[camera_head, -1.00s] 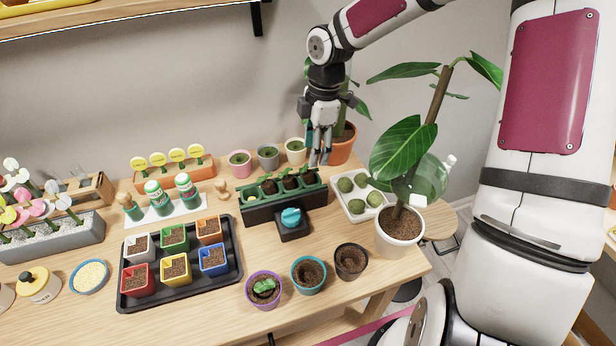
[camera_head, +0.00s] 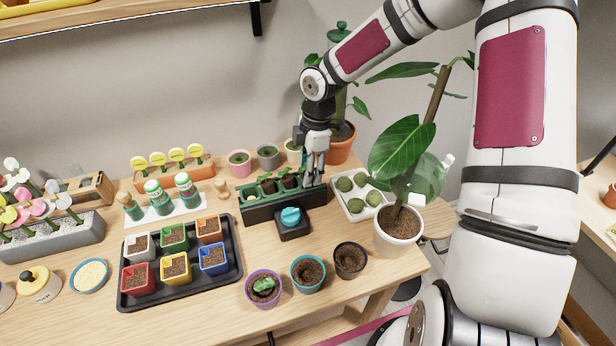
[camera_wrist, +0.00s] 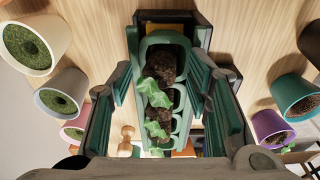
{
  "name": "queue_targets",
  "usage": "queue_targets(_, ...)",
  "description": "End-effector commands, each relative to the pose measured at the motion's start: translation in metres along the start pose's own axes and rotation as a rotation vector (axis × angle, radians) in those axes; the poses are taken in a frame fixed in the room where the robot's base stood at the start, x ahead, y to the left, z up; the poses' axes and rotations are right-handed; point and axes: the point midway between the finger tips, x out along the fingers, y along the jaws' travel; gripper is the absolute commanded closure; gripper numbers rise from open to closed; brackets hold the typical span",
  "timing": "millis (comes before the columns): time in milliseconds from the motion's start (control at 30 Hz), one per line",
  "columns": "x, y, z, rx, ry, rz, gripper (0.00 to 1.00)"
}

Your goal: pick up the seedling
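The seedlings are small green leafy plants in dark soil plugs. They sit in the cells of a green tray (camera_head: 262,212) at the middle of the table. One seedling (camera_head: 268,186) shows at the tray's left, and another (camera_head: 290,182) shows beside my gripper (camera_head: 313,181). My gripper points down at the tray's right end and hides the cell there. In the wrist view, my gripper (camera_wrist: 163,76) is open, with one finger on each side of the tray. A leafy seedling (camera_wrist: 158,93) with its soil plug lies between the fingers, not visibly gripped. Another seedling (camera_wrist: 157,130) sits below it.
Small round pots (camera_head: 268,152) stand close behind the tray. A dark block with a teal top (camera_head: 291,217) sits in front. A tray of round cacti (camera_head: 352,200) and a large potted plant (camera_head: 398,232) stand to the right.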

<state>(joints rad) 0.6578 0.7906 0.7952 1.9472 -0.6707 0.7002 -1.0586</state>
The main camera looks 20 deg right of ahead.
Motion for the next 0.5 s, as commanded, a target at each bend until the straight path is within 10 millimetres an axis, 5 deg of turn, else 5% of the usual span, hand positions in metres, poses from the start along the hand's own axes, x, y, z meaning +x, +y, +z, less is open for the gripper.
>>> queue_targets(100,-0.0002,0.0,0.0,0.0,0.0,0.0,0.86)
queue_targets(500,-0.0042,0.0005,-0.0001,0.0,-0.001,0.002,0.86)
